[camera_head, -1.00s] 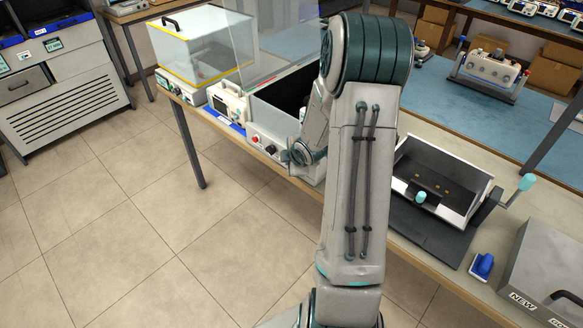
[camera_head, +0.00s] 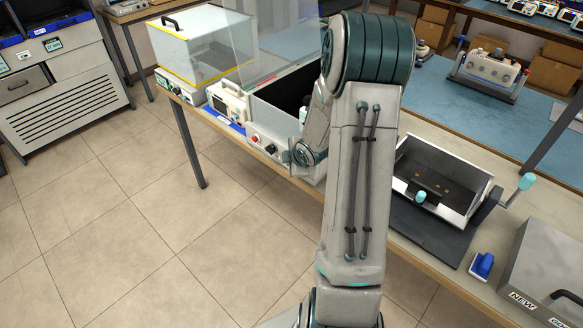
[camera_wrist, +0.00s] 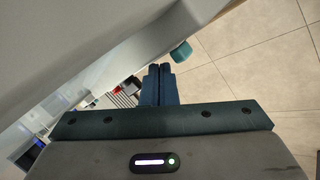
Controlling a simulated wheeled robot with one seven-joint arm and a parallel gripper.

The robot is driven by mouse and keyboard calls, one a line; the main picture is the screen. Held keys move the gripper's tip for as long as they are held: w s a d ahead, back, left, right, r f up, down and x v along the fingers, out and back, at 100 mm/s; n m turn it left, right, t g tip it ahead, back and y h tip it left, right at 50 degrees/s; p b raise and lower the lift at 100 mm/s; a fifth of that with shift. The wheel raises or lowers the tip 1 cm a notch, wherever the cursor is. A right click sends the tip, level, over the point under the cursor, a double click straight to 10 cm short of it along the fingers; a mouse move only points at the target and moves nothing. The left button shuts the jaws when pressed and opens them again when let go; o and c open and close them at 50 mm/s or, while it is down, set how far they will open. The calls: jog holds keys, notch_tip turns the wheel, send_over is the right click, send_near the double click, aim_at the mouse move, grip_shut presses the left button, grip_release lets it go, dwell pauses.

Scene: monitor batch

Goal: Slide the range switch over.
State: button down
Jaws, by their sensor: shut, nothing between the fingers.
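My gripper (camera_wrist: 160,72) is shut and empty in the wrist view, its two dark fingers pressed together. A teal rounded knob (camera_wrist: 181,53) sticks out from the edge of a pale grey housing (camera_wrist: 85,45), just beyond and to the right of the fingertips. A visible gap lies between knob and fingers in the picture; contact cannot be confirmed. I cannot make out which part is the range switch. In the head view, my arm covers the gripper and part of the open box, whose front panel (camera_head: 268,146) carries a red button (camera_head: 256,139) and dark knobs.
A clear-lidded case (camera_head: 203,50) and a small white meter (camera_head: 228,100) stand left of the open box. The tiled floor (camera_head: 120,200) in front is clear.

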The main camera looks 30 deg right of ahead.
notch_tip(320, 180, up, 6)
jog(key=p, duration=0.5)
jog(key=shift+a, duration=0.2)
dwell(0.5)
jog(key=s+a+r+m+g+h, duration=0.1)
jog(key=s+a+r+m, duration=0.3)
jog(key=r, duration=0.3)
jog(key=s+a+r+m+g+h, duration=0.1)
jog(key=s+a+r+m, duration=0.2)
jog(key=s+r, duration=0.3)
jog(key=s+a+r+m+g+y, duration=0.1)
jog(key=s+a+r+m, duration=0.2)
jog(key=s+a, duration=0.2)
jog(key=s+a+r+m+g+y, duration=0.1)
jog(key=s+a+r+m, duration=0.3)
jog(key=s, duration=0.6)
jog(key=shift+s+a, duration=0.15)
jog(key=shift+a, duration=0.45)
